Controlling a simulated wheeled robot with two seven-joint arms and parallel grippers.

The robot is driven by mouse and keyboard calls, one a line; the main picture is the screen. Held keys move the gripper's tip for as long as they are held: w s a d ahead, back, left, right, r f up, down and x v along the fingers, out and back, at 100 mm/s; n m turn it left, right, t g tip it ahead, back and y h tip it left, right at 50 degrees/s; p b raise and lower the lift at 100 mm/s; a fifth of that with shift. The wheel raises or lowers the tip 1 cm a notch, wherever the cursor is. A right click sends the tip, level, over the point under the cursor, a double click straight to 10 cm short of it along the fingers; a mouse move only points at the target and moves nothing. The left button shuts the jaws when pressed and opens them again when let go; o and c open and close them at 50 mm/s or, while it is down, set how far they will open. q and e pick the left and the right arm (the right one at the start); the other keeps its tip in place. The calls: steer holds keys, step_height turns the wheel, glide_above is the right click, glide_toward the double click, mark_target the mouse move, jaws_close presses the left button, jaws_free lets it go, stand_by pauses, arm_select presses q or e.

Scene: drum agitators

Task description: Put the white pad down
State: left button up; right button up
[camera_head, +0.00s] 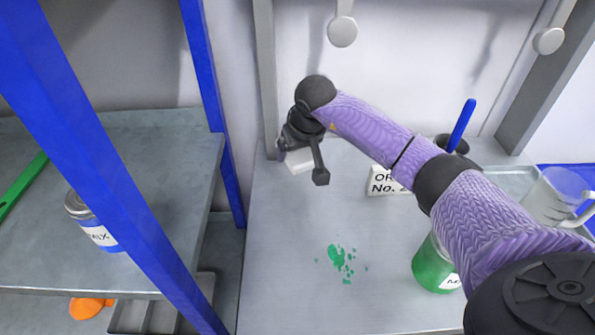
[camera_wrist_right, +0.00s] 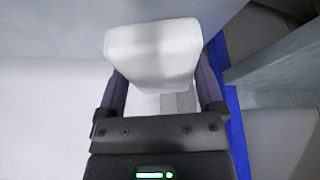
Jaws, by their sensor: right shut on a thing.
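The white pad (camera_wrist_right: 153,55) is a pale block between the two fingers of my right gripper (camera_wrist_right: 160,92) in the right wrist view. In the head view the pad (camera_head: 299,162) shows in part under my right gripper (camera_head: 297,150), at the back left corner of the grey table (camera_head: 290,270). The gripper is shut on it and hides much of it. I cannot tell whether the pad touches the table top. My left gripper is not in view.
Green splashes (camera_head: 340,258) mark the table's middle. A green jar (camera_head: 433,265), a sign (camera_head: 385,182), a dark cup holding a blue-handled tool (camera_head: 461,125) and a clear jug (camera_head: 553,196) stand to the right. A blue frame post (camera_head: 215,120) and shelf (camera_head: 165,180) with a labelled can (camera_head: 95,228) are left.

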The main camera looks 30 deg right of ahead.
mark_target(297, 178)
step_height(297, 178, down, 6)
steer(key=shift+f+b, duration=0.2)
steer(key=shift+b, duration=0.45)
steer(key=shift+w+d+r, duration=0.1)
steer(key=shift+r, duration=0.05)
steer(key=shift+f, duration=0.3)
steer(key=o, duration=0.8)
steer(key=shift+c, duration=0.2)
steer(key=shift+o, duration=0.3)
steer(key=shift+s+f, duration=0.1)
steer(key=shift+s, duration=0.1)
